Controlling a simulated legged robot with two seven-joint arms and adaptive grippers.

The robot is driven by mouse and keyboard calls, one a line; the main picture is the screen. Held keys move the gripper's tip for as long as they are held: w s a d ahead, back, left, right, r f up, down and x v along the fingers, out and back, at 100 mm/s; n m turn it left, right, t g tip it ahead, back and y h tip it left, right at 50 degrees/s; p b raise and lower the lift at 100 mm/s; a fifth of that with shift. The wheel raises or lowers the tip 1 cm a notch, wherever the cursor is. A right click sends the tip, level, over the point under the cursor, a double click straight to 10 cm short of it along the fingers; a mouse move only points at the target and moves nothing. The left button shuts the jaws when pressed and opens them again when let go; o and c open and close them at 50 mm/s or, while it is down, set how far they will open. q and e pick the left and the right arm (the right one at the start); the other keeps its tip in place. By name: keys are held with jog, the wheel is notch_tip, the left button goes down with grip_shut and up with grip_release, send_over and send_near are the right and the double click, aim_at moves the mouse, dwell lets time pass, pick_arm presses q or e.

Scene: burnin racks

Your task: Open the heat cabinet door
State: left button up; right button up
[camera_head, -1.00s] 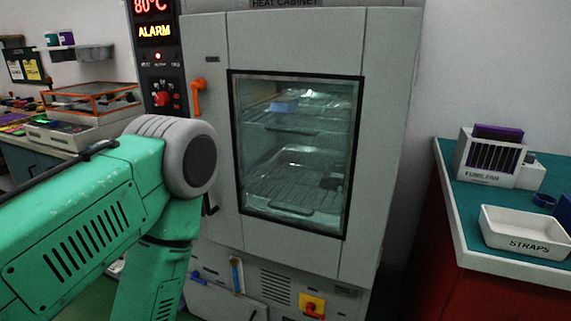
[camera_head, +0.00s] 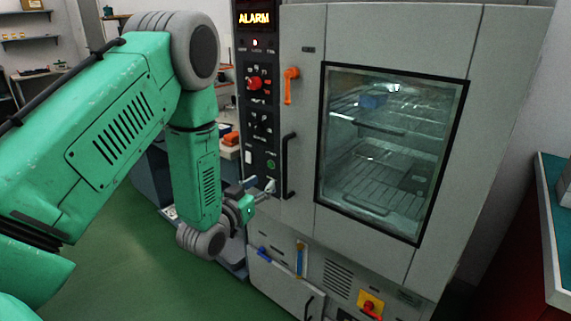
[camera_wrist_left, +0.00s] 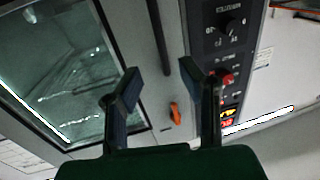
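The heat cabinet door (camera_head: 395,260) is a grey panel with a dark-framed window, and it looks closed. Its black vertical handle (camera_head: 289,166) is on the door's left side, below an orange latch (camera_head: 290,86). My left gripper (camera_head: 262,188) is in front of the control panel, just left of the handle's lower end. In the left wrist view, my left gripper (camera_wrist_left: 158,82) has its two fingers apart with nothing between the tips. The handle (camera_wrist_left: 158,35) runs beyond them, in line with the gap, and the orange latch (camera_wrist_left: 175,113) shows between the fingers. My right gripper is not in view.
The control panel (camera_head: 258,120) with a lit ALARM display and knobs stands left of the door. A teal-topped bench (camera_head: 553,220) is at the right edge. Green floor (camera_head: 110,245) is open at lower left. A yellow-red switch (camera_head: 370,305) sits below the door.

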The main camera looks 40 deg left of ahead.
pick_arm(q)
jog(key=w, duration=0.4)
jog(key=w+a, duration=0.1)
jog(key=w, duration=0.3)
jog(key=w+b, duration=0.1)
jog(key=w, duration=0.4)
jog(key=shift+a+f, duration=0.1)
jog(key=shift+a, duration=0.15)
jog(key=shift+s, duration=0.1)
grip_shut()
